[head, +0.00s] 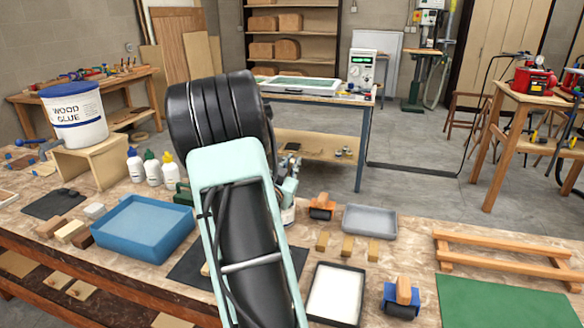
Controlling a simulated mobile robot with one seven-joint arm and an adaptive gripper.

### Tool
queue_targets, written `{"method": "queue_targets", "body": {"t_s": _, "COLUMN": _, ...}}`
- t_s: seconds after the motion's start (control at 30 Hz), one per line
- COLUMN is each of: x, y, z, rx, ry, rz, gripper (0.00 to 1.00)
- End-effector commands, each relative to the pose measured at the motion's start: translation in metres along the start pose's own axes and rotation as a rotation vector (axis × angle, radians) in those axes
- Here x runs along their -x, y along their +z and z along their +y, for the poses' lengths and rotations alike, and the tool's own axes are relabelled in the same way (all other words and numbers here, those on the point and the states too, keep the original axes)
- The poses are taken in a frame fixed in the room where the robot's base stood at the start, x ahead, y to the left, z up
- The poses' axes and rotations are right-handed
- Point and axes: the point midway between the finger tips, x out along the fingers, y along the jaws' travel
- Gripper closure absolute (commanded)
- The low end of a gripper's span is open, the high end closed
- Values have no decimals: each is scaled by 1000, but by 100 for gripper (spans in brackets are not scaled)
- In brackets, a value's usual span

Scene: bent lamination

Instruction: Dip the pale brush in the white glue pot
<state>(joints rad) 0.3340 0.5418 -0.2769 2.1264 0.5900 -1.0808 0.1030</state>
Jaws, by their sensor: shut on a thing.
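My gripper (287,182) shows only in part past the right side of my arm, low over the back of the workbench. It is shut on what seems to be the pale brush, which is mostly hidden by my arm and fingers. A small white pot (289,217), likely the glue pot, stands right below the gripper, with only its right side showing. I cannot tell whether the bristles are inside the pot or above it.
A wood glue bucket (74,117) stands on a wooden stand, near several bottles (153,170). A blue tray (143,227) lies left of my arm. An orange-handled roller (322,207), a grey tray (369,221), a black-rimmed tray (336,292) and a blue roller (401,298) lie right.

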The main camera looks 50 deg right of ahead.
Motion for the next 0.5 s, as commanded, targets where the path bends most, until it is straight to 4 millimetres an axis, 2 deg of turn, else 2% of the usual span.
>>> {"method": "queue_targets", "body": {"t_s": 0.5, "x": 0, "y": -43, "z": -11, "rx": -1, "ry": 0, "rz": 2, "gripper": 100}}
